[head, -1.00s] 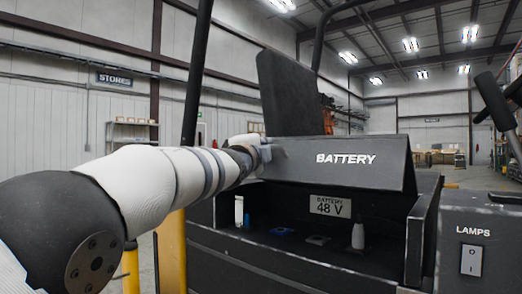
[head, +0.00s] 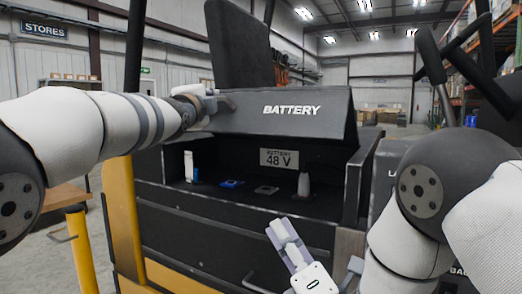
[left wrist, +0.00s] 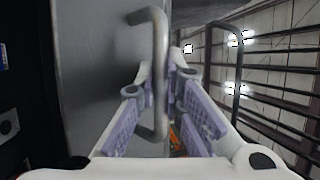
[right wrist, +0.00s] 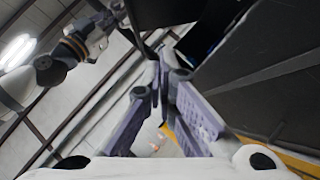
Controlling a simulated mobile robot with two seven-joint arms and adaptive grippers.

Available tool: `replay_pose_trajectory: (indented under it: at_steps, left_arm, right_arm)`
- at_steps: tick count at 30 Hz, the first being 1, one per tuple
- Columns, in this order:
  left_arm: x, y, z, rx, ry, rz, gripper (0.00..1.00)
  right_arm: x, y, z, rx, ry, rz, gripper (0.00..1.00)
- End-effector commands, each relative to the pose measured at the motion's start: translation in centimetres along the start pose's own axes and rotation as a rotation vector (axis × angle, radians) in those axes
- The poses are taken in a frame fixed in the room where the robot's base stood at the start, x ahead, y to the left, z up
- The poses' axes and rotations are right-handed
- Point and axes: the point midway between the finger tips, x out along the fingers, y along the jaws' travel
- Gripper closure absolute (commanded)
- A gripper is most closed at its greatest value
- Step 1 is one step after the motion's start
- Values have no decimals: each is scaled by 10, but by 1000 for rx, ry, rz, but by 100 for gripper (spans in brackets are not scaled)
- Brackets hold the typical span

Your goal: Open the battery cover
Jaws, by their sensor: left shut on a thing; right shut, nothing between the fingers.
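The battery cover (head: 340,122), a dark panel marked BATTERY, is raised and slanted over an open compartment. My left gripper (head: 208,98) is at the cover's left end, shut on its grey bar handle (head: 222,102). The left wrist view shows the handle (left wrist: 160,70) between my left fingers (left wrist: 160,90), with the cover's grey face (left wrist: 95,70) beside it. My right gripper (head: 278,232) is shut and empty, in front of the compartment and below it. Its closed fingers also show in the right wrist view (right wrist: 160,75).
A dark seat back (head: 240,45) stands behind the cover. A yellow post (head: 80,245) stands at left.

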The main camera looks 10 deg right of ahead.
Motion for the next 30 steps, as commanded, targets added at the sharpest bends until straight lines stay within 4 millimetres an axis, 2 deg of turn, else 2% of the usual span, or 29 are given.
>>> replay_pose_trajectory:
  at_steps: [1,3,6,8,20,21,24,30]
  left_arm:
    - [0,1,1,0,-1,2,100]
    - [0,2,1,0,-1,2,100]
    - [0,2,1,0,-1,2,100]
    - [0,1,1,0,-1,2,100]
    - [0,1,1,0,-1,2,100]
    - [0,1,1,0,-1,2,100]
    - [0,1,1,0,-1,2,100]
    - [0,1,1,0,-1,2,100]
  right_arm:
    - [8,17,7,-65,-24,63,100]
    - [15,34,14,-132,-53,122,100]
    - [23,43,18,-167,-70,151,100]
    - [31,44,19,-171,-71,152,100]
    - [116,56,24,-167,-71,148,100]
    - [121,57,29,-168,-73,147,100]
    - [131,61,41,-167,-71,145,100]
    - [141,64,52,-165,-67,144,100]
